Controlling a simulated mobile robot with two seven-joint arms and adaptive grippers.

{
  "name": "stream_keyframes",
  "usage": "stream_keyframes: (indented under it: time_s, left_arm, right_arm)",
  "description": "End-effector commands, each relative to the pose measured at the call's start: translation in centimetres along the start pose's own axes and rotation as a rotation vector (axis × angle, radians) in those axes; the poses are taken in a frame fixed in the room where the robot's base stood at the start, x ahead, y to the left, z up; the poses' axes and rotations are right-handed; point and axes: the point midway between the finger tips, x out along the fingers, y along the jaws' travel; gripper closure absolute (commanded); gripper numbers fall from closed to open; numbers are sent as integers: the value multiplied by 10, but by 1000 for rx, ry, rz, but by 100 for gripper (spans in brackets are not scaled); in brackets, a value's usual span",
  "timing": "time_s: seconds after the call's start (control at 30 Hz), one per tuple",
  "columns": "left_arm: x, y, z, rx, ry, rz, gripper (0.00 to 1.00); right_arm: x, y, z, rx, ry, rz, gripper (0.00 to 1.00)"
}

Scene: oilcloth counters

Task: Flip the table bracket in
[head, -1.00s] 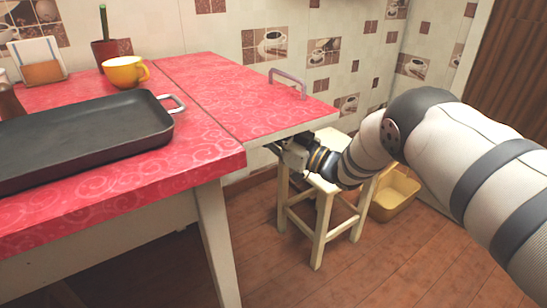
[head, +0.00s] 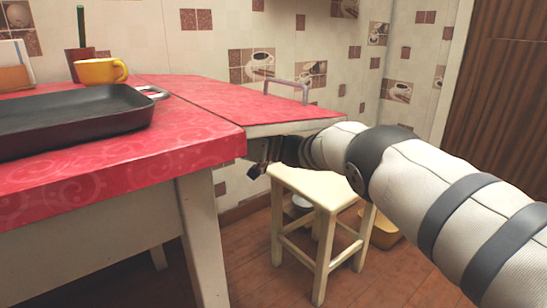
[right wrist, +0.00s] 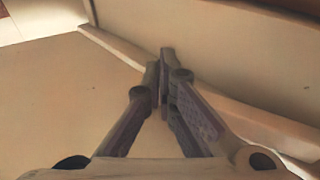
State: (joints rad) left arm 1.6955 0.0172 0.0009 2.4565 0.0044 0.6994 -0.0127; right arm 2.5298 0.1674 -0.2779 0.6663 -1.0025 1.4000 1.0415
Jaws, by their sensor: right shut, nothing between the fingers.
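The red-topped table (head: 120,135) has a hinged leaf (head: 235,100) on its right, standing out roughly level with the top. My right gripper (head: 258,168) is under the leaf, close to the table's side, partly in the leaf's shadow. In the right wrist view the right gripper (right wrist: 164,60) is shut and empty, its fingertips beside a long pale wooden strip (right wrist: 240,118) between two beige panels. I cannot tell whether this strip is the table bracket, or whether the fingers touch it. The bracket cannot be made out in the head view. My left gripper is not in view.
A black roasting pan (head: 70,118), a yellow cup (head: 100,71) and a potted plant (head: 82,50) stand on the table.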

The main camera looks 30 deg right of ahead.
Motion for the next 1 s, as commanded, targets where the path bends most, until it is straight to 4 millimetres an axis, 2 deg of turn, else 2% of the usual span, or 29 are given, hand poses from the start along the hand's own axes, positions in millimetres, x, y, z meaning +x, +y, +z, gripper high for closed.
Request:
stream_keyframes:
  time_s: [0.4,1.0]
  left_arm:
    - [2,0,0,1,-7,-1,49]
    - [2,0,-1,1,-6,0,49]
  right_arm:
    - [34,-14,4,-4,2,1,100]
    - [44,-20,5,-5,2,-1,100]
